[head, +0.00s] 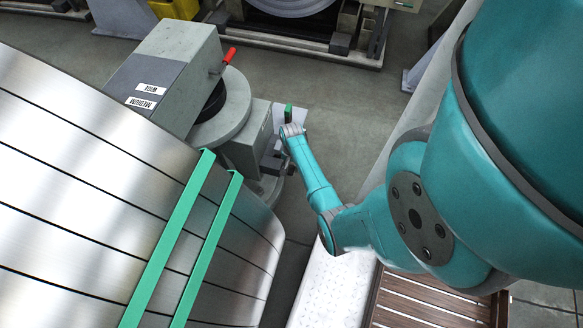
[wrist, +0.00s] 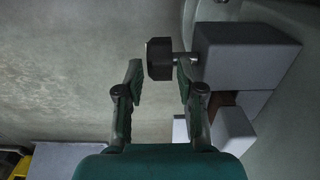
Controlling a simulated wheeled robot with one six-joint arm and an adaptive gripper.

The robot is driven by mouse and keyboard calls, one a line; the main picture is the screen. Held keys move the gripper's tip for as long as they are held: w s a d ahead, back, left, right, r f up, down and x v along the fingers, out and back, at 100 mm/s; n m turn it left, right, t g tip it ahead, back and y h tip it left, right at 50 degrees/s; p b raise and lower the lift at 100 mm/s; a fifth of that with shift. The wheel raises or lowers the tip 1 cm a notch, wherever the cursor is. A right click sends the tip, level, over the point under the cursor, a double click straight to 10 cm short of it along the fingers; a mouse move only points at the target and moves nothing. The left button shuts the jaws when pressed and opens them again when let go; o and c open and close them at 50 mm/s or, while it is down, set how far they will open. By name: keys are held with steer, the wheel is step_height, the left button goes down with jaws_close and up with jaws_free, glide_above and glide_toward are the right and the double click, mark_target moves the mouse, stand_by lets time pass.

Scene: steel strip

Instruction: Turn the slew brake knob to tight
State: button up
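A dark faceted knob (wrist: 158,52) on a short metal shaft sticks out to the left from a grey block (wrist: 243,52) in the wrist view. I take it for the slew brake knob. My gripper (wrist: 160,75) is open, one finger on each side below the knob. The right fingertip overlaps the shaft in the picture; I cannot tell whether it touches. In the head view my gripper (head: 289,118) is beside the grey slewing base (head: 245,150), and the knob cannot be made out there. No tight or loose marking is readable.
A large banded steel coil (head: 90,170) with green straps fills the left of the head view. A grey housing (head: 172,60) with labels and a red-handled lever (head: 229,57) stands behind the base. Smaller grey blocks (wrist: 233,132) lie close to the right finger. Open floor (wrist: 60,70) lies left.

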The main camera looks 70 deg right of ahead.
steer(key=shift+f, duration=1)
jaws_close()
steer(key=shift+d+y, duration=0.1)
steer(key=shift+y, duration=0.7)
jaws_free()
steer(key=shift+r, duration=0.1)
step_height(320, 180, up, 12)
steer(key=d, duration=0.1)
steer(key=shift+d, duration=0.3)
